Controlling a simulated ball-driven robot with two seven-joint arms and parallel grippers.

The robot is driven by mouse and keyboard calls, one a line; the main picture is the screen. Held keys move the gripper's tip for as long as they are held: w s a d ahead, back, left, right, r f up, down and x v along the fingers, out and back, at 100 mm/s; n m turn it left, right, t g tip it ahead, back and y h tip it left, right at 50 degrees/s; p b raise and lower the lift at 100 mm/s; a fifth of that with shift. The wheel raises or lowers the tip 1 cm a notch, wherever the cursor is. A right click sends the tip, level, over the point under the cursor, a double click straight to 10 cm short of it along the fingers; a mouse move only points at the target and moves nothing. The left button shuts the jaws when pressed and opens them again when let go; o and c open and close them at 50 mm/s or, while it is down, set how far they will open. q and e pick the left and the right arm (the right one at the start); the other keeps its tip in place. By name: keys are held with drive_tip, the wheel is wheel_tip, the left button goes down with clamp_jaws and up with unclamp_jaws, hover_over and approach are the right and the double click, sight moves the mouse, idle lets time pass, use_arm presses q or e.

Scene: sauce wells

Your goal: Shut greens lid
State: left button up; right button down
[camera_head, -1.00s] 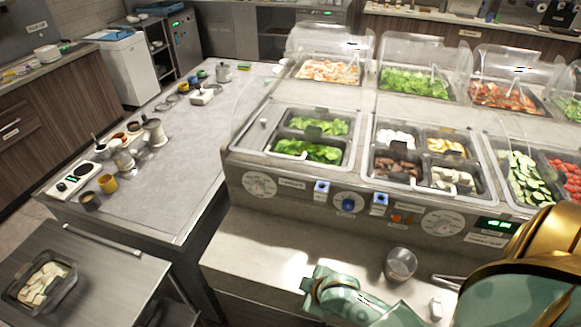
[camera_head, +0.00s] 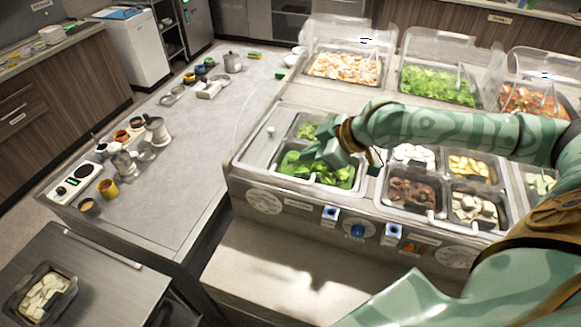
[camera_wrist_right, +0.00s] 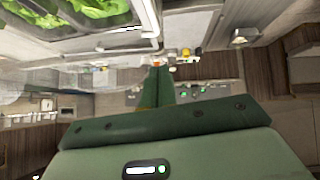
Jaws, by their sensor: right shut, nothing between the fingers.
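The greens well holds two pans of leafy greens (camera_head: 318,170) at the front left of the counter. The greens are uncovered from above, and their pans also show at the top left of the right wrist view (camera_wrist_right: 100,8). A clear pane, hard to make out, seems to stand along the left side of this well; I cannot tell its exact tilt. My right gripper (camera_head: 312,154) is shut and empty, over the middle of the greens well, and hides part of both pans. I cannot tell whether it touches anything. The right wrist view shows its fingers (camera_wrist_right: 157,85) together. My left gripper is out of view.
Wells with mushrooms (camera_head: 412,193) and other toppings lie right of the greens, under my right forearm. Raised clear covers (camera_head: 345,35) stand over the back row. A side counter (camera_head: 165,200) with jars and cups is at the left. The front ledge (camera_head: 290,285) is mostly clear.

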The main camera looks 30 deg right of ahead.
hover_over(281, 175)
drive_tip(key=s+d, duration=0.1)
drive_tip(key=s, duration=0.1)
wheel_tip(281, 175, down, 6)
drive_tip(key=r, duration=0.1)
drive_tip(key=f, duration=0.3)
drive_tip(key=shift+s+d, duration=0.1)
drive_tip(key=shift+s, duration=0.1)
drive_tip(key=shift+d+f+b, duration=0.15)
drive_tip(key=shift+f+b, duration=0.15)
drive_tip(key=shift+f, duration=0.35)
drive_tip(key=shift+f, duration=0.1)
